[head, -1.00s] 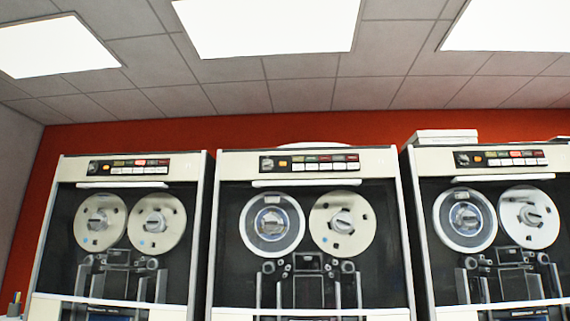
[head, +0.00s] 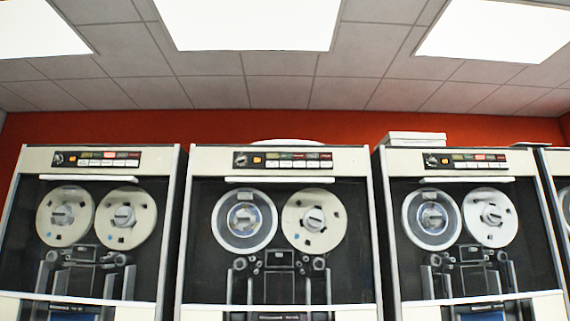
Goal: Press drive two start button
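Three tape drive cabinets stand side by side: a left drive (head: 103,150), a middle drive (head: 210,160) and a right drive (head: 400,160). Each has a dark control strip along its top with a dial, an orange light and a row of small coloured and white buttons: the left strip (head: 97,159), the middle strip (head: 283,160) and the right strip (head: 466,161). Button labels are too small to read, and I cannot tell which drive is numbered two. Two tape reels show below each strip. My gripper is not in view.
Part of another drive (head: 555,165) shows at the right edge. A white box (head: 416,138) lies on top of the right drive. A red wall (head: 120,127) stands behind, under a tiled ceiling with bright light panels. The floor is out of view.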

